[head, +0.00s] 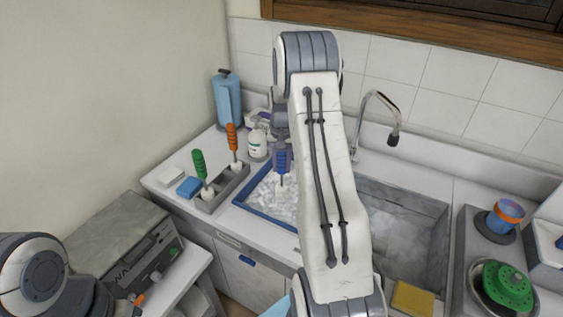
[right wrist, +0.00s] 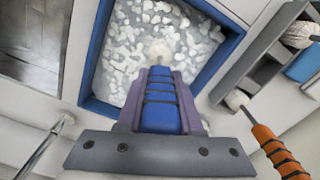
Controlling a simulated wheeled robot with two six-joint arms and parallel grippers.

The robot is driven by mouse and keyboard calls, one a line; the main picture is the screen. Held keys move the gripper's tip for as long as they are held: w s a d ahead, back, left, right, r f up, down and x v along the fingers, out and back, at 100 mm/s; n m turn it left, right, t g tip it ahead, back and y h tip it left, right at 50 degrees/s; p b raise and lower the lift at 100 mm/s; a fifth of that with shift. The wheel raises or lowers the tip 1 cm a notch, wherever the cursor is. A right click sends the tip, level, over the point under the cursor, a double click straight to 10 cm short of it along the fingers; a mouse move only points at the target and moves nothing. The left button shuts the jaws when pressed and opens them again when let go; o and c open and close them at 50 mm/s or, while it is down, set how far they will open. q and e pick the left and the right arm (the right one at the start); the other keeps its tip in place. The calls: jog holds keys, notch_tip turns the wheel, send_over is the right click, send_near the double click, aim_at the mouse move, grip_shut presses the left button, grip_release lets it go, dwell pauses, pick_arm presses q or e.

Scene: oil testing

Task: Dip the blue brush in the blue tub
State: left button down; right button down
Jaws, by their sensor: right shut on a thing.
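The blue brush (head: 283,163) is upright in my right gripper (head: 281,146), bristles down, over the blue tub (head: 266,217). The tub has a blue rim and white foamy water inside. In the right wrist view the gripper (right wrist: 160,102) is shut on the blue brush handle (right wrist: 160,113), and the white bristle head points at the foam inside the blue tub rim (right wrist: 97,55). I cannot tell whether the bristles touch the foam. My left arm shows at the lower left of the head view, but its gripper cannot be made out.
A grey holder (head: 213,205) left of the tub holds a green brush (head: 199,164) and an orange brush (head: 232,138). The sink (head: 400,225) and faucet (head: 392,138) are to the right.

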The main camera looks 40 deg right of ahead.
aim_at(281, 186)
jog(key=shift+f+b, duration=1.35)
jog(key=shift+f, duration=1.5)
jog(key=shift+r, duration=0.1)
